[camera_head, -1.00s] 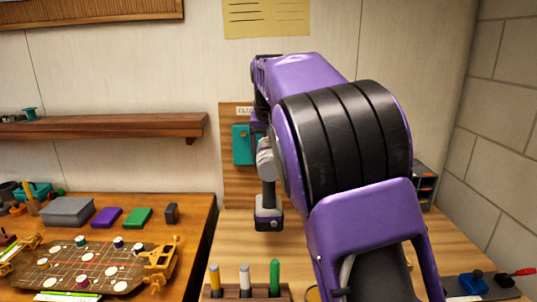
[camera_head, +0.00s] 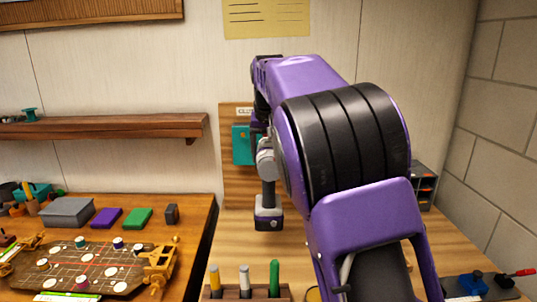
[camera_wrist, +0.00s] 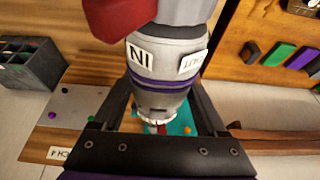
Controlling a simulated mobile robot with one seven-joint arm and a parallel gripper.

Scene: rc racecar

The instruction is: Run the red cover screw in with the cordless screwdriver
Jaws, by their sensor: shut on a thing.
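The cordless screwdriver (camera_head: 268,198) hangs grip-down in front of the wooden backboard, its head partly hidden by my arm. In the wrist view my gripper (camera_wrist: 160,108) is shut on the screwdriver's grey body (camera_wrist: 160,68), which bears a purple band and labels reading IN and OUT. A teal cover (camera_head: 240,147) is on the backboard just left of the screwdriver; it also shows beyond the screwdriver's nose in the wrist view (camera_wrist: 182,124). A small red part shows at the nose; I cannot tell whether it is the screw, or whether the tip touches it.
A rack with several upright handled tools (camera_head: 244,292) stands at the bench front. A dark compartment box (camera_head: 425,186) stands at the right. A wooden shelf (camera_head: 95,126) is on the wall.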

